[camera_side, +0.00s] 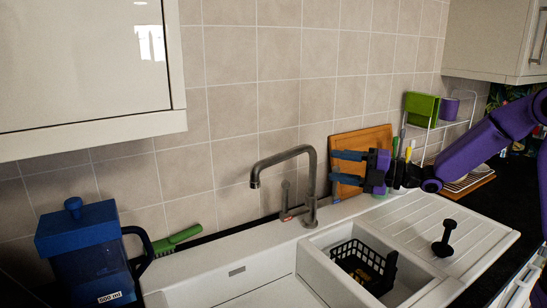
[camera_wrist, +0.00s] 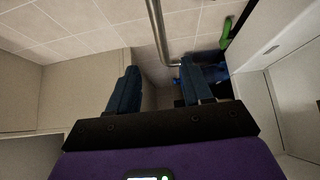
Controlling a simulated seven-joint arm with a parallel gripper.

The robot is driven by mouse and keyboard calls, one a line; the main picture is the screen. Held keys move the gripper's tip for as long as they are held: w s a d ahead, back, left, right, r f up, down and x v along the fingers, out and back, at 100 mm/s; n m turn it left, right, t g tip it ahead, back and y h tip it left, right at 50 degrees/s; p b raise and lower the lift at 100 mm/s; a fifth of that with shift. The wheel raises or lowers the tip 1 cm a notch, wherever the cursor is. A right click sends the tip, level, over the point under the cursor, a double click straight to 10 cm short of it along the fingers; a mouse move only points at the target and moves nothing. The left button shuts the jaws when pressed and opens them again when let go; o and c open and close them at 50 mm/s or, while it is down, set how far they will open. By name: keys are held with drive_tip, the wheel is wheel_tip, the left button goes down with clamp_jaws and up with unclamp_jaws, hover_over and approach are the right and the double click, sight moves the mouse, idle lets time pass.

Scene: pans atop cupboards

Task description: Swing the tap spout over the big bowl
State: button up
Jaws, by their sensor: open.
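The metal tap (camera_side: 309,185) stands on the ledge behind the sink. Its spout (camera_side: 282,157) reaches left and bends down at the tip. In the side view the tip shows against the wall tiles; whether it is over the bowl, I cannot tell. The big bowl (camera_side: 268,292) is at the bottom left, partly out of frame. My gripper (camera_side: 337,167) is open and empty, right of the tap, with its blue fingers pointing left towards it. In the wrist view the tap's metal pipe (camera_wrist: 158,36) shows ahead of my gripper (camera_wrist: 160,75), apart from the fingers.
A black basket (camera_side: 364,266) sits in the small bowl. A black dumbbell-shaped object (camera_side: 444,240) stands on the drainboard (camera_side: 440,215). A wooden board (camera_side: 362,148) leans behind my gripper. A blue jug (camera_side: 87,250) and green brush (camera_side: 177,239) are left. A cupboard (camera_side: 85,75) overhangs the left.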

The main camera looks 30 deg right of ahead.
sight(284, 158)
drive_tip(key=x, duration=1.7)
drive_tip(key=shift+a, duration=0.2)
clamp_jaws()
